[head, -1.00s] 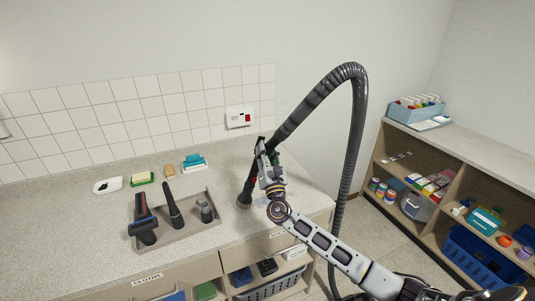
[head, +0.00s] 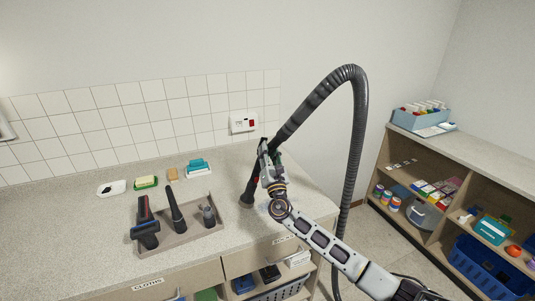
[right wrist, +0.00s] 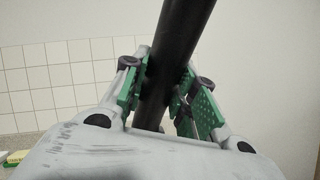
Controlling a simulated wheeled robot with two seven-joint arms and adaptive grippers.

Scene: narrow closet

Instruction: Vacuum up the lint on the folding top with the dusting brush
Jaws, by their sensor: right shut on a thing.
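My right gripper (head: 270,168) is shut on the dark vacuum wand (head: 254,180). The right wrist view shows the green-padded fingers (right wrist: 160,100) on both sides of the black tube (right wrist: 180,45). The wand leans, with a round dark end piece, seemingly the dusting brush (head: 247,201), down at the speckled folding top (head: 285,232). I cannot tell whether its bristles touch the surface. The ribbed hose (head: 358,120) arches up from the wand and down to the right. Lint cannot be made out against the speckles. My left gripper is out of view.
A tray (head: 190,241) left of the wand holds a wide floor head (head: 145,228), a crevice tool (head: 177,212) and a small nozzle (head: 209,215). Soap and sponges (head: 147,183) lie along the tiled wall. A shelf unit (head: 395,170) stands at right, beyond a floor gap.

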